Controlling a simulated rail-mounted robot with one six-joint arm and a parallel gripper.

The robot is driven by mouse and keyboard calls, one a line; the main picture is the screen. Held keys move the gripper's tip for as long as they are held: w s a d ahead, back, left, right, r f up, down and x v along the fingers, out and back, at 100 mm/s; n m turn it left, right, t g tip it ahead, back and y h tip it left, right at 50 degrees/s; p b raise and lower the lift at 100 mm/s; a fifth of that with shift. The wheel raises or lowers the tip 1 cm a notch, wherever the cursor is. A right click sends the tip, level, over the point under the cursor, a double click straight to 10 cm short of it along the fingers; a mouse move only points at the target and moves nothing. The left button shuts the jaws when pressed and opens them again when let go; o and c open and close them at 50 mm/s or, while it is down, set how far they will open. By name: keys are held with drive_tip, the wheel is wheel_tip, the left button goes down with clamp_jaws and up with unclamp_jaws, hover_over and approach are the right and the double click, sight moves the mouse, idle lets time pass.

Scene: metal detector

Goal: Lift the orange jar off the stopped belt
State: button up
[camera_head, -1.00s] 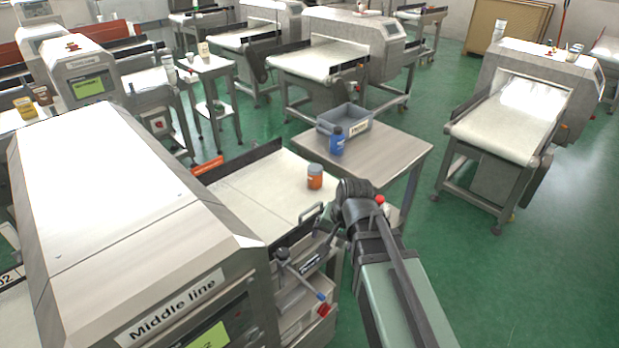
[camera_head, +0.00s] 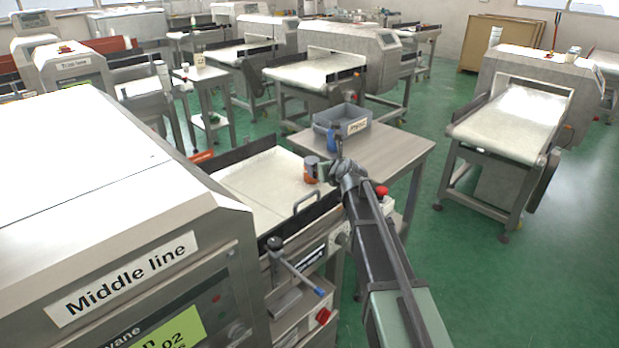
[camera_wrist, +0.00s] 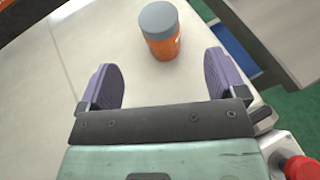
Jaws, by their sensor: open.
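The orange jar (camera_wrist: 163,42) with a grey lid stands upright on the pale belt (camera_wrist: 70,55) in the wrist view. In the head view the orange jar (camera_head: 311,169) is near the belt's right end, with my gripper (camera_head: 328,171) close beside it on the right and partly overlapping it. In the wrist view my gripper (camera_wrist: 162,80) is open, its two purple-padded fingers apart. Nothing is held.
The "Middle line" detector housing (camera_head: 90,190) is at left. A metal handle (camera_head: 305,199) rises at the belt's near edge. A red button (camera_head: 381,191) is right of my wrist.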

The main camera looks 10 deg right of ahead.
drive_tip(key=b+x, duration=0.2)
drive_tip(key=x, duration=0.4)
drive_tip(key=shift+s+f, duration=0.1)
drive_tip(key=shift+f, duration=0.05)
drive_tip(key=b+x, duration=0.2)
drive_tip(key=x, duration=0.3)
drive_tip(key=shift+f+b, duration=0.25)
drive_tip(key=shift+b, duration=0.05)
drive_tip(key=shift+r, duration=0.15)
drive_tip(key=c, duration=1.2)
drive_tip(key=shift+o, duration=0.2)
